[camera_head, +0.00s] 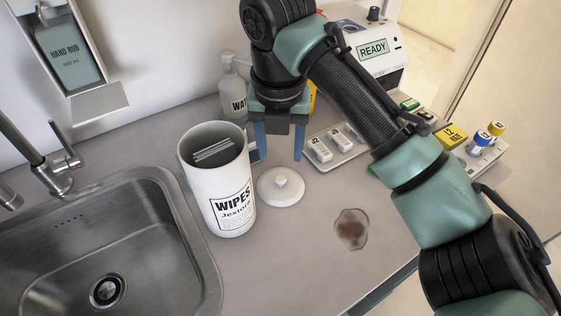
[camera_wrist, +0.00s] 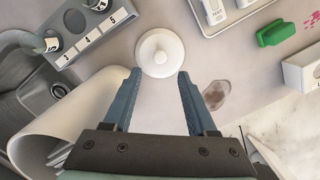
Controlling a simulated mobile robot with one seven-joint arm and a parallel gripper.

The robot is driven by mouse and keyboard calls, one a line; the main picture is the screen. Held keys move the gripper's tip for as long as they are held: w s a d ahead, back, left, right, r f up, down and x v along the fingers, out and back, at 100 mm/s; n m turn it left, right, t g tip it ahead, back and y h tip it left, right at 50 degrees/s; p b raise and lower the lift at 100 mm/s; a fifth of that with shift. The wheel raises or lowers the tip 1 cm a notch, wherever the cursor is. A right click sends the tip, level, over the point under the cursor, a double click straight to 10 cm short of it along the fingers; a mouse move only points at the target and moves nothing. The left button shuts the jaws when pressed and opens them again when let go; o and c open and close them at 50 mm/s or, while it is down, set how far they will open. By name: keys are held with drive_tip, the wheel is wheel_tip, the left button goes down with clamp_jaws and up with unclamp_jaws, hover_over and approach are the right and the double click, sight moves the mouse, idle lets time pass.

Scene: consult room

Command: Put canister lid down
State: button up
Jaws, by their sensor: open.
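The white canister lid (camera_head: 281,190) lies flat on the counter with its round knob up, just right of the open canister. It also shows in the wrist view (camera_wrist: 160,53), ahead of and between the two fingers. The white wipes canister (camera_head: 231,205) stands upright with no lid on, and grey wipes show inside; its rim also shows large at the lower left of the wrist view (camera_wrist: 75,118). My gripper (camera_head: 278,156) is open and empty above the counter, behind the lid in the head view. In the wrist view its blue fingers (camera_wrist: 160,76) are spread, with nothing between them.
A steel sink (camera_head: 90,240) is at the left. A brown stain (camera_head: 351,229) lies right of the lid. Behind are a water bottle (camera_head: 233,88), a tray with white blocks (camera_head: 337,148) and a device reading READY (camera_head: 372,48). The counter's front middle is clear.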

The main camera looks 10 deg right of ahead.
drive_tip(key=r, duration=0.4)
drive_tip(key=shift+s+a, duration=0.1)
drive_tip(key=shift+s, duration=0.15)
drive_tip(key=w+a+r+m+t+y, duration=0.35)
drive_tip(key=a+r, duration=0.25)
drive_tip(key=a, duration=0.3)
drive_tip(key=w+a+r+m+t+y, duration=0.2)
drive_tip(key=w+a+r+m+t, duration=0.25)
drive_tip(key=a, duration=0.45)
wheel_tip(320, 180, up, 11)
drive_tip(key=s+a+m+t+y, duration=0.2)
drive_tip(key=m+t, duration=0.2)
drive_tip(key=t, duration=0.2)
drive_tip(key=s+d+r+m+t+h, duration=0.3)
drive_tip(key=s+d+r+m+t, duration=0.2)
drive_tip(key=m, duration=0.5)
drive_tip(key=s+d+r+m+t+h, duration=0.4)
drive_tip(key=s+d+r+m+t, duration=0.2)
drive_tip(key=s+r+m, duration=0.3)
drive_tip(key=s+m+t, duration=0.1)
drive_tip(key=s, duration=0.1)
drive_tip(key=shift+s+r, duration=0.3)
drive_tip(key=shift+s, duration=0.05)
